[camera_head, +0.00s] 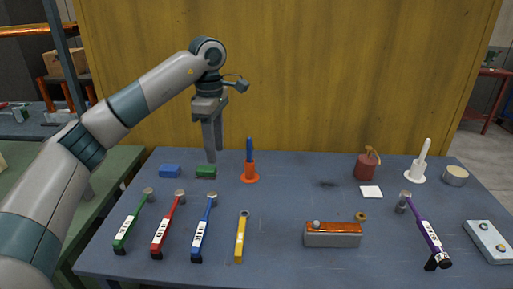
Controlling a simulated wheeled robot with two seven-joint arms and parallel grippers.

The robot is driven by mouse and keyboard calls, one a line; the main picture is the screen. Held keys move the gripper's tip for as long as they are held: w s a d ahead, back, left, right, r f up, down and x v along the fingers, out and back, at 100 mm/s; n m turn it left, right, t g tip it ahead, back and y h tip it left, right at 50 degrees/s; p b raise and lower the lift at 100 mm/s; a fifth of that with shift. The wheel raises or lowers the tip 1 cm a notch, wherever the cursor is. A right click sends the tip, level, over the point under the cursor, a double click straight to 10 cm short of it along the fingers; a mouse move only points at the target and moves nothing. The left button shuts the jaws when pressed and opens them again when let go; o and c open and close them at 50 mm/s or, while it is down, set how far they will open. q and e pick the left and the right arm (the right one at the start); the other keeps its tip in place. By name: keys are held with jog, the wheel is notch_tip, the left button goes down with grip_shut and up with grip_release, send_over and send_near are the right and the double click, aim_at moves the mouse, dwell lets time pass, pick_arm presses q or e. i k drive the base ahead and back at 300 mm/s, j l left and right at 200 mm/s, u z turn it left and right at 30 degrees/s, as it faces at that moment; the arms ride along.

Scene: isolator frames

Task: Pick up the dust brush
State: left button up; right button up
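No thing in view is plainly a dust brush. Possible ones are a blue upright handle (249,150) in an orange round stand (250,179) and a white upright handle (424,150) in a white round stand (415,178) at the back right. Their lower ends are hidden in the stands. My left gripper (213,156) points down above the back of the table, by a green block (206,171) and left of the blue handle. It holds nothing that I can see. Its fingers look close together, seen side-on, so their opening is unclear. My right gripper is not in view.
The blue-grey table (285,205) carries several long-handled tools in front, a grey box with an orange top (332,240), a purple tool (428,232), a red can (366,166) and a blue block (170,171). A yellow wall (300,80) stands behind.

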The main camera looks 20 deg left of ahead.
aim_at(249, 141)
jog(key=i, duration=0.9)
